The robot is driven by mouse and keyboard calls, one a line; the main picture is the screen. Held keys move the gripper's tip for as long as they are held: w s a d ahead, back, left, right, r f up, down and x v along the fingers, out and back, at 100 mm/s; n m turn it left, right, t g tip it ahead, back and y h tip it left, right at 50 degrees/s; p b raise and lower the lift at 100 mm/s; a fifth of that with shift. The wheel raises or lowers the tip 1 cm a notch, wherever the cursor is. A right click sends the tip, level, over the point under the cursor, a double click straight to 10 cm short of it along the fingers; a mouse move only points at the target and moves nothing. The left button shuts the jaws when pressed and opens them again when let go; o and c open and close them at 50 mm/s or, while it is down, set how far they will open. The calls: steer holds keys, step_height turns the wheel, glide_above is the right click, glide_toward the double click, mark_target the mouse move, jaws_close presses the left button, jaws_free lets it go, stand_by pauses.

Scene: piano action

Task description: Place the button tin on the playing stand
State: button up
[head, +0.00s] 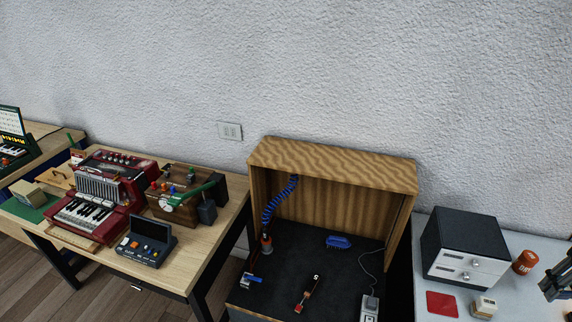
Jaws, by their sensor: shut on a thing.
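An orange-red round tin (525,262) with a pale mark shows at the far right, beside the black box. It is the only tin I can make out, and it looks like the button tin. My gripper (547,287) is at the right edge of the picture, just right of and below the tin. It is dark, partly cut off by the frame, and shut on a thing. The contact between fingers and tin cannot be made out clearly. I cannot single out the playing stand with certainty.
The grey table (424,240) also holds a black box with a silver front (466,265), a red square (442,304) and a small cream block (484,307). Left of it stands a wooden-hooded dark bench (333,152). A red accordion (92,205) lies on the left wooden table (225,215).

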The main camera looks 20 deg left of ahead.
step_height(320, 180, up, 17)
steer(key=w+a+n, duration=0.1)
steer(key=w+a, duration=0.4)
steer(key=a, duration=0.5)
steer(key=w+a+n, duration=0.2)
steer(key=w+a, duration=0.4)
steer(key=a, duration=0.3)
steer(key=w+a+n, duration=0.1)
steer(key=w+a, duration=0.4)
steer(key=a, duration=0.5)
steer(key=w+a+n, duration=0.2)
steer(key=a+n, duration=0.2)
steer(key=a, duration=3.1)
steer(key=s+a+n, duration=0.1)
steer(key=s+a, duration=0.3)
steer(key=a, duration=0.7)
steer(key=s+a+n+p, duration=0.15)
steer(key=s+a, duration=0.25)
steer(key=a, duration=0.7)
steer(key=s+a+n, duration=0.2)
steer(key=s+a, duration=0.3)
steer(key=a, duration=0.6)
steer(key=s+a+n, duration=0.4)
steer(key=s+a, duration=1.9)
step_height(320, 180, down, 18)
steer(key=shift+s+a, duration=0.15)
